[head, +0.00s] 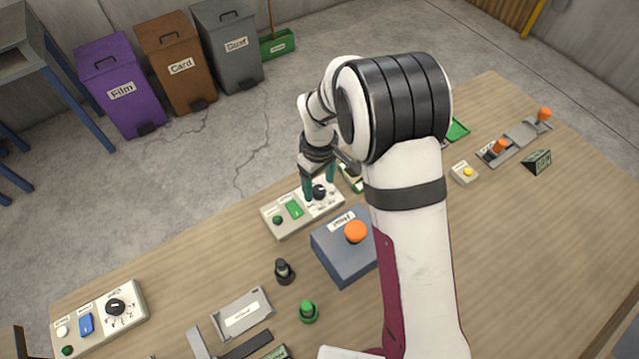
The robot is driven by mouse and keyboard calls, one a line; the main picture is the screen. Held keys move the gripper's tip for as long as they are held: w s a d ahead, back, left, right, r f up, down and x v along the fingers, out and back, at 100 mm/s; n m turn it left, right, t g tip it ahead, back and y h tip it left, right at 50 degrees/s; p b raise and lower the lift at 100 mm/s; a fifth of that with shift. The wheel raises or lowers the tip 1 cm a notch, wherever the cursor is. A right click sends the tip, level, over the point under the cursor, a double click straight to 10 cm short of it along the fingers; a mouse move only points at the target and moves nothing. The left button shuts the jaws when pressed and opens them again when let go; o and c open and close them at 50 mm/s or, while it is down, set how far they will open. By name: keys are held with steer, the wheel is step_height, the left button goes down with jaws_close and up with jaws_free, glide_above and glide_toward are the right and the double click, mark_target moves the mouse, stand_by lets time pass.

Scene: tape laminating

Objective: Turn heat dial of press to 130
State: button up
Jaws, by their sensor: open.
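A pale control panel (270,228) near the middle of the table carries a black dial (319,192), a green switch (294,209) and a green button (278,220). My gripper (319,186) points down over this dial, open, with one teal finger on each side of it. I cannot tell whether the fingers touch it. The dial's pointer and numbers are too small or covered to read. A second pale panel (88,345) at the front left has a black dial (116,307) with markings and a blue switch (86,324). I cannot read which panel is the press's.
A blue-grey box (340,262) with an orange knob (355,231) stands close beside the middle panel. A black knob (284,271) and a green knob (309,311) stand in front. A yellow button (468,171) is farther right. My arm hides the table's middle.

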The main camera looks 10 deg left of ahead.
steer(key=shift+f, duration=0.75)
jaws_close()
steer(key=m, duration=0.4)
steer(key=shift+m, duration=2.3)
